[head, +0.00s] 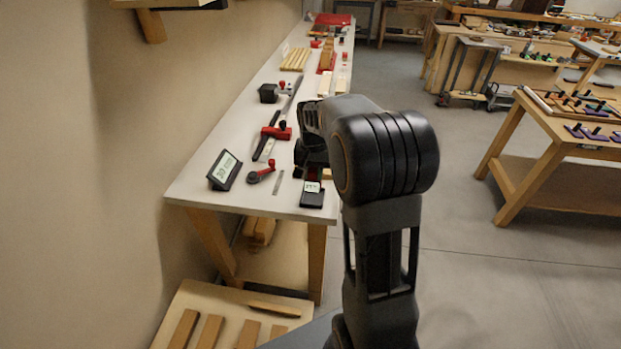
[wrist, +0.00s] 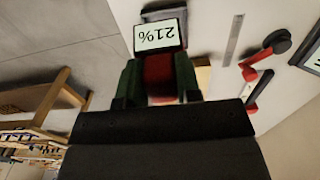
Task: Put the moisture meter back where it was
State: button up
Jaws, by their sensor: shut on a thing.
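The moisture meter has a dark-framed pale screen reading 21%, upside down in the wrist view (wrist: 160,37), and a red body. My gripper (wrist: 158,80) is shut on the red body, one finger on each side. In the head view the meter's small screen (head: 312,187) shows just below my gripper (head: 310,165), at the bench's near right corner. A dark flat piece (head: 312,200) lies there, partly behind the meter. I cannot tell whether the meter touches it. My arm and gripper hide much of the meter's body.
The white bench (head: 245,198) runs away along the wall. Left of the meter are a steel strip (head: 278,182), a red-and-black tool (head: 262,172) and a standing display (head: 224,170). A small wooden block (head: 326,174) is close by. Open floor lies to the right.

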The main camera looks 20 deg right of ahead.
jog(key=w+f, duration=0.1)
jog(key=f, duration=0.1)
jog(key=w+f, duration=0.1)
jog(key=f, duration=0.1)
jog(key=w+d+f+p, duration=0.1)
jog(key=f, duration=0.2)
jog(key=shift+w, duration=0.1)
jog(key=shift+a, duration=0.1)
jog(key=shift+f+b, duration=0.45)
jog(key=shift+f, duration=0.1)
jog(key=o, duration=1)
